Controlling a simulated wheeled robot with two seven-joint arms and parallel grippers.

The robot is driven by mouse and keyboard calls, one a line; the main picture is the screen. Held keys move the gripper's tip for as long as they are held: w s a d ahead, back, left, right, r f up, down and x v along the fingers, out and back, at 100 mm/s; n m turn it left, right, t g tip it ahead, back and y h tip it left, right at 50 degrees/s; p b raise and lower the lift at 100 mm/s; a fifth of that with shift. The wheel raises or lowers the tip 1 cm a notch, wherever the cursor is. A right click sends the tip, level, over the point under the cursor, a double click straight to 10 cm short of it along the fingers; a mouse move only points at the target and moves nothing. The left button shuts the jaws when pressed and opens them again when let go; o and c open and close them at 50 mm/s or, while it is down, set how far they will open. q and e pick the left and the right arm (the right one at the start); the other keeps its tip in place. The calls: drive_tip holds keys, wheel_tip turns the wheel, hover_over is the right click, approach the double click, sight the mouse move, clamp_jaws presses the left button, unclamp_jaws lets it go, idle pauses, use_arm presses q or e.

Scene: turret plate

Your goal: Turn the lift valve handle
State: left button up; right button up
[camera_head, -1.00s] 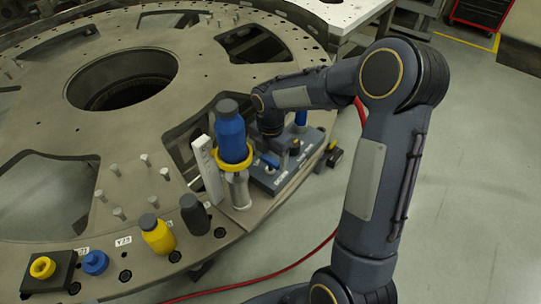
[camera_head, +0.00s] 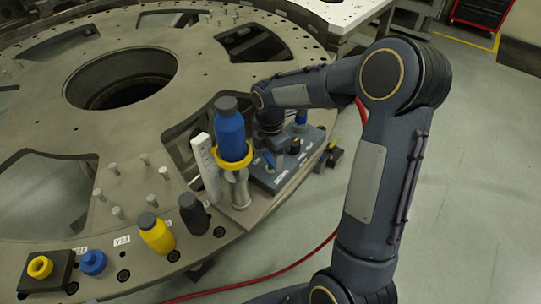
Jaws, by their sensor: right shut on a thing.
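A grey valve box (camera_head: 268,180) with printed markings sits at the right rim of the turret plate (camera_head: 52,118). On it are a near blue handle (camera_head: 268,161) and a far blue handle (camera_head: 300,119). Which one is the lift valve handle I cannot read. My right gripper (camera_head: 271,149) points down over the box, shut at the near blue handle. Its fingers and the grip are small and partly hidden by the wrist. My left gripper is not in view.
A blue bottle (camera_head: 230,135) in a yellow ring stands on a metal post, close left of my right gripper, beside a white upright block (camera_head: 205,165). Yellow (camera_head: 155,234) and black (camera_head: 193,214) bottles stand at the front rim. A red hose (camera_head: 290,268) crosses the floor.

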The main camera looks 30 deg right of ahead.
drive_tip(key=m, duration=0.3)
drive_tip(key=shift+m+b, duration=0.4)
drive_tip(key=m, duration=0.3)
drive_tip(key=shift+m+b, duration=0.3)
drive_tip(key=m, duration=0.3)
drive_tip(key=shift+b, duration=0.3)
drive_tip(key=shift+m, duration=1.8)
drive_tip(key=o, duration=1)
